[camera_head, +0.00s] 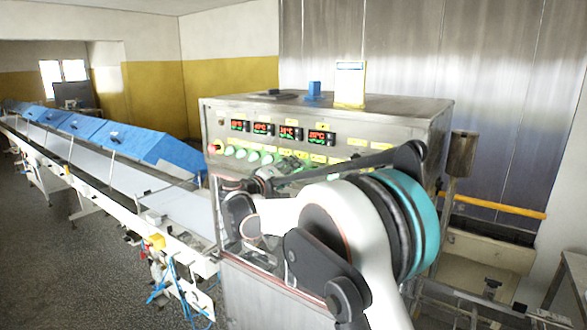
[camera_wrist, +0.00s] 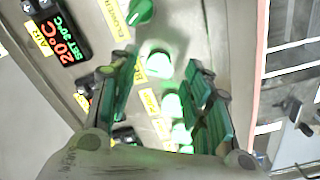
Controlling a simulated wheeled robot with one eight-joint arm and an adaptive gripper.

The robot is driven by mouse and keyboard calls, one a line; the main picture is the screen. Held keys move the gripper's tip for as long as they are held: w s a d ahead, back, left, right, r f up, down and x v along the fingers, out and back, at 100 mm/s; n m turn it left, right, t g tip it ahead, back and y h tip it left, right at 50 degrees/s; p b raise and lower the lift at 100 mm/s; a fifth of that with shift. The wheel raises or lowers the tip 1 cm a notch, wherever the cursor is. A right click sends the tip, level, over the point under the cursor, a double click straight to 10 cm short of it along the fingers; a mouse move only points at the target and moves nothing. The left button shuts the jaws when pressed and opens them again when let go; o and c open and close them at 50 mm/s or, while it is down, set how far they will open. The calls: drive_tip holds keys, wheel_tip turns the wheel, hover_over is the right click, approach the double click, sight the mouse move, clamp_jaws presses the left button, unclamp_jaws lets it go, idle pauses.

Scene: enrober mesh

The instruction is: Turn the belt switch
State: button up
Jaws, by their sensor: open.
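The control panel (camera_head: 335,155) of the steel machine has a row of round green-lit buttons (camera_head: 253,155) under its displays. In the wrist view, a green rotary knob (camera_wrist: 140,12) sits at the top, beyond my fingertips, beside a yellow label. Several pale, green-glowing buttons (camera_wrist: 158,63) run downward from it between my fingers. I cannot tell which control is the belt switch. My gripper (camera_wrist: 158,78) is open, with its green-padded fingers apart and nothing held. In the head view my arm hides much of the lower panel.
Red and green temperature displays (camera_head: 289,133) line the panel, and one shows close up in the wrist view (camera_wrist: 65,40). A long conveyor (camera_head: 125,180) with blue covers (camera_head: 150,147) extends left. A metal post (camera_head: 459,160) and yellow bar (camera_head: 500,206) stand right. Open floor (camera_head: 60,250) lies left.

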drive_tip(key=shift+x, duration=0.85)
drive_tip(key=shift+c, duration=0.2)
drive_tip(key=shift+s, duration=0.1)
drive_tip(key=c, duration=1)
drive_tip(key=shift+n, duration=0.4)
drive_tip(key=n+b, duration=0.4)
drive_tip(key=n, duration=0.6)
drive_tip(key=shift+n+b, duration=0.35)
drive_tip(key=shift+n, duration=0.05)
